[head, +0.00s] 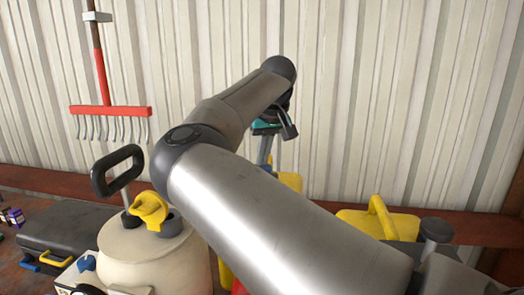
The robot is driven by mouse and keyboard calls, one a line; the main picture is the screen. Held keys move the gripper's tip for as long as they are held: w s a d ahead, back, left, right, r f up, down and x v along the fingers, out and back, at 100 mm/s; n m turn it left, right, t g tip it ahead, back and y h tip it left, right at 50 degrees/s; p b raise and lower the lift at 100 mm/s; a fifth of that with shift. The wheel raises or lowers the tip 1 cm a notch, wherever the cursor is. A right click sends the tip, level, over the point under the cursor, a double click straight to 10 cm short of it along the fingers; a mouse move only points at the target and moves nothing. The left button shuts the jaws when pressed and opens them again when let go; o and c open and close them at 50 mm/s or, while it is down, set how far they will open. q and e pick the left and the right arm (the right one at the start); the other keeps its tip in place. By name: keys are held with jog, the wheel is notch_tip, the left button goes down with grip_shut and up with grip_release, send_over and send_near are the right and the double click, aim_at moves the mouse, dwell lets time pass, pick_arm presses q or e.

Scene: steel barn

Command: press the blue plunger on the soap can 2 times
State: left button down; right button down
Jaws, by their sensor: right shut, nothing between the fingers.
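My right arm crosses the picture from the lower right, rises to a bend and ends at the right gripper (286,124) in front of the wall, right of centre. The gripper is shut and seen partly behind its own wrist. Close to it are a teal piece (265,127) and a grey-blue upright (264,150); I cannot tell whether they touch the gripper or what they belong to. I cannot surely pick out the soap can or its blue plunger; my arm hides much of the middle. My left gripper is not in view.
A cream tank (140,258) with a black handle (117,170) and yellow part (150,209) stands left of my arm. A dark case (62,238) is further left. A yellow container (375,222) is at right. A red rake (108,110) hangs on the wall.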

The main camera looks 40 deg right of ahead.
jog(key=shift+r+p, duration=2.35)
jog(key=shift+r, duration=0.6)
jog(key=shift+f, duration=0.1)
jog(key=shift+f+b, duration=2.15)
jog(key=shift+f, duration=0.8)
jog(key=shift+r+p, duration=2.3)
jog(key=shift+r, duration=0.75)
